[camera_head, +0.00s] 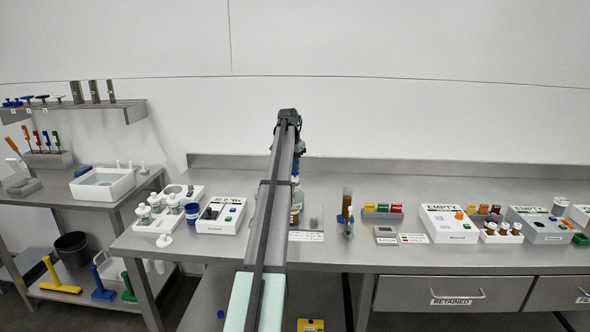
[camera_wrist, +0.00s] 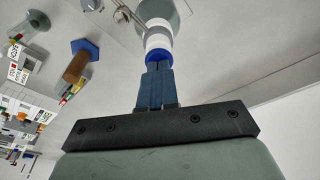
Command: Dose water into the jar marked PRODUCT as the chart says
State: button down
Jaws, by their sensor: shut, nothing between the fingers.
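My gripper (camera_wrist: 157,68) is shut and empty, with its blue fingertips pointing at a blue collar (camera_wrist: 158,57) on a white cylindrical part (camera_wrist: 158,38). The tips look very close to the collar; I cannot tell whether they touch it. A clear round body shows beyond the white part. In the head view my arm hides most of this spot. A brown jar (camera_head: 295,216) shows beside my arm, partly hidden. I cannot read the word PRODUCT on any jar. A small card with coloured marks (camera_head: 413,238), possibly the chart, lies right of a grey scale-like box (camera_head: 386,235).
A brown cylinder (camera_wrist: 76,68) stands on a blue hexagonal base close to my gripper. Bare bench lies along the back.

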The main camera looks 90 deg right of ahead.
jog(key=shift+f, duration=0.3)
jog(key=shift+r, duration=2.25)
notch_tip(320, 180, up, 5)
jog(key=shift+f, duration=0.1)
